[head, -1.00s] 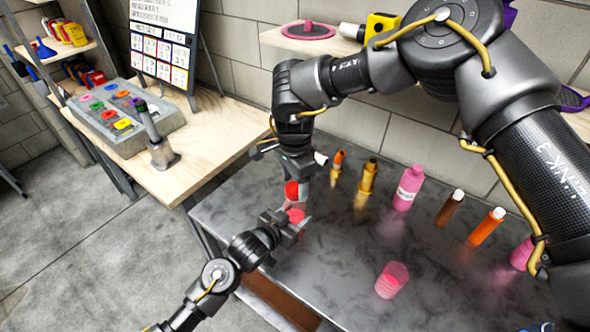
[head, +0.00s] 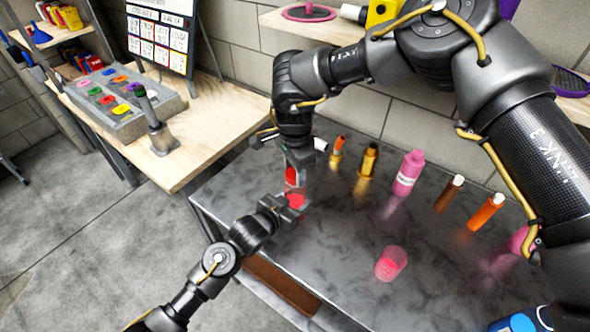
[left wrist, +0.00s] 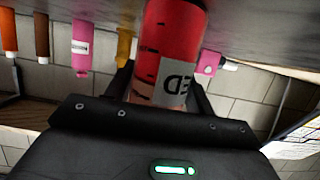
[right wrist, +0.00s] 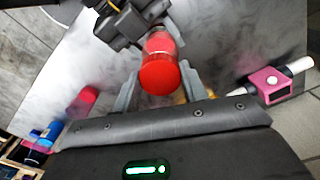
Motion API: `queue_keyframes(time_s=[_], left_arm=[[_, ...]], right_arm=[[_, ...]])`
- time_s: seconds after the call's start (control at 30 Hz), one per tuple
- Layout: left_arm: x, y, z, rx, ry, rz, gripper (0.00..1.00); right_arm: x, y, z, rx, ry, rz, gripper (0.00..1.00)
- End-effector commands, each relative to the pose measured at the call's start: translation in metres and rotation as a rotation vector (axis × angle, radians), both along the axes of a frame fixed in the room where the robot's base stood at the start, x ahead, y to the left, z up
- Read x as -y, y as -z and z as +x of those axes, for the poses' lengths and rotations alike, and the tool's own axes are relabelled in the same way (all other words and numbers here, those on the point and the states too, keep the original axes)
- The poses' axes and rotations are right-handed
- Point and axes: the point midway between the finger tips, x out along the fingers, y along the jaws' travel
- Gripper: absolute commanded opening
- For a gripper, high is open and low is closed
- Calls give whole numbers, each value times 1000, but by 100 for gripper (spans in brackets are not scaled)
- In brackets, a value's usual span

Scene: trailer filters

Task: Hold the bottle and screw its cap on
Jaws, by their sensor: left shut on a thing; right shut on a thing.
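The bottle (head: 296,200) is clear with red contents. My left gripper (head: 284,209) is shut around it above the dark table. In the left wrist view the bottle (left wrist: 172,50) fills the space between the fingers, its label upside down. The red cap (head: 291,177) is in my right gripper (head: 297,172), which is shut on it from above. In the right wrist view the cap (right wrist: 160,78) sits between the fingers, in line with the bottle (right wrist: 160,43) beyond it. I cannot tell whether the cap's threads touch the neck.
A row of bottles stands along the back of the table, including a pink bottle (head: 408,172) and an orange bottle (head: 485,212). A pink cup (head: 390,264) stands nearer the front. A wooden bench (head: 205,135) is at left. The table's middle is clear.

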Motion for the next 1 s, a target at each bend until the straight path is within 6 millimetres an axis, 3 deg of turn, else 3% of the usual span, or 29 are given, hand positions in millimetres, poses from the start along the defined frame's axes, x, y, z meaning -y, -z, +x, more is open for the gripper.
queue_keyframes(time_s=[0.17, 0.6, 1.0], left_arm=[[-1, 1, 0, -1, -2, 0, 0], [-1, 0, 1, -1, -4, 0, 0], [-1, 0, 1, -1, -4, 0, 0]], right_arm=[[-1, 2, -1, -6, 371, 4, 15], [-1, 3, -1, -10, 1694, 0, 15], [0, 2, -1, -3, 2790, -1, 15]])
